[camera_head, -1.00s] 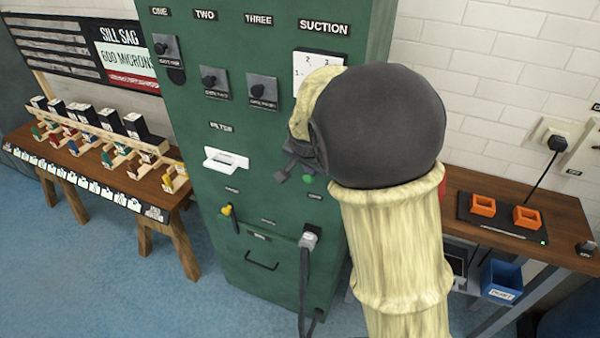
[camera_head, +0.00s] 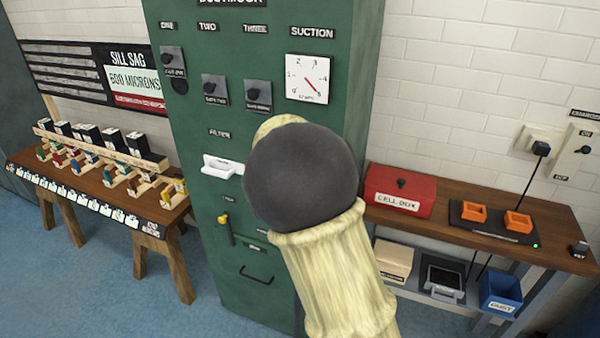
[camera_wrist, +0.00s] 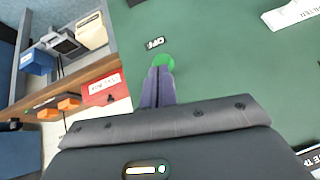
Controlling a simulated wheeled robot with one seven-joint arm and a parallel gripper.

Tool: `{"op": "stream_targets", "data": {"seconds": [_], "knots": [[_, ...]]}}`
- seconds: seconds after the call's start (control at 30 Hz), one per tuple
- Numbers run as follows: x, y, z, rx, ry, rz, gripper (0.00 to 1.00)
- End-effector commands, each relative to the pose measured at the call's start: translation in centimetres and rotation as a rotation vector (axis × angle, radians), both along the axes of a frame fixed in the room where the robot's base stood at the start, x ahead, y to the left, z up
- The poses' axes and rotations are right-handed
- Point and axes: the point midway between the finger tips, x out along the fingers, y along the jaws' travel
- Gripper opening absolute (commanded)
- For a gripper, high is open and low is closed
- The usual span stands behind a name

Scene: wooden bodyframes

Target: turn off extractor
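The extractor is a tall green cabinet (camera_head: 225,282) in the middle of the head view. A suction gauge (camera_head: 307,79) on its front has a red needle pointing to the lower right. My gripper (camera_wrist: 157,74) shows in the wrist view with its two dark fingers together and nothing held. Its tips overlap a round green button (camera_wrist: 165,61) on the cabinet panel, beside a small label that appears to read "OFF". I cannot tell whether they touch the button. In the head view my arm hides the gripper and the button.
Knobs one (camera_head: 171,57), two (camera_head: 213,87) and three (camera_head: 258,93) and a yellow-handled lever (camera_head: 224,222) are on the cabinet. A bench (camera_head: 555,255) with a red box (camera_head: 399,190) stands right. A switch panel (camera_head: 574,151) is on the right wall.

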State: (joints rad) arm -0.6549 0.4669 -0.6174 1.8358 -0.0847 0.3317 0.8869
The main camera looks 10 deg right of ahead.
Motion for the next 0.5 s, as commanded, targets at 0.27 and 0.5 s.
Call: {"op": "stream_targets", "data": {"seconds": [0.27, 0.5], "knots": [[-0.3, 0.9, -3.3, -0.001, 0.001, 0.009, 0.0], [-0.2, 0.7, -5.4, -0.001, 0.002, 0.006, 0.0]]}}
